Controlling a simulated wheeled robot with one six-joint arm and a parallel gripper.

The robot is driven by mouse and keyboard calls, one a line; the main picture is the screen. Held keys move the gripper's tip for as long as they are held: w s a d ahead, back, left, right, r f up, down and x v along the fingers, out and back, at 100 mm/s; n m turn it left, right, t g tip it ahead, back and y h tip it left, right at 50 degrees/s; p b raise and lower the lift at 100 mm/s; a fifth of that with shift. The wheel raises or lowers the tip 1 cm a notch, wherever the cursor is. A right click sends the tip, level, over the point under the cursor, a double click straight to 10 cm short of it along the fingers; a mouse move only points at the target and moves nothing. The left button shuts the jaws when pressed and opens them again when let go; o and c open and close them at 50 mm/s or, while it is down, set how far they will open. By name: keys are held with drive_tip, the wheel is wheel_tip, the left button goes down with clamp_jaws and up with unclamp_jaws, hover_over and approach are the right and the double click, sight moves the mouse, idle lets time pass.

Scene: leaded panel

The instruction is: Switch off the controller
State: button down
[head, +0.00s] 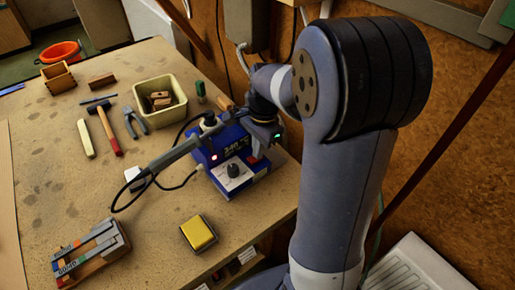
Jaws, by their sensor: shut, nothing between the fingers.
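The controller (243,150) is a blue soldering station near the right edge of the workbench. My gripper (264,134) is shut and empty at the right side of the controller. Its fingertips are small and partly hidden, so I cannot tell whether they touch it.
A yellow sponge in a tray (198,233) lies in front of the controller. A cream bin (160,101) with wooden blocks, a hammer (109,130) and pliers (135,122) lie farther left. A wooden block with metal strips (91,252) is at the front left.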

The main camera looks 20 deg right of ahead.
wheel_tip(320, 180, up, 14)
drive_tip(key=d+p, duration=0.1)
drive_tip(key=p, duration=0.1)
drive_tip(key=shift+w+d+f+p, duration=0.15)
drive_tip(key=shift+w+d+p, duration=0.15)
drive_tip(key=shift+s+a+p, duration=0.45)
drive_tip(key=shift+a+p, duration=0.2)
drive_tip(key=shift+p, duration=0.3)
drive_tip(key=f, duration=0.4)
drive_tip(key=a+f+p, duration=0.1)
drive_tip(key=f, duration=0.8)
drive_tip(key=shift+s+a+f, duration=0.3)
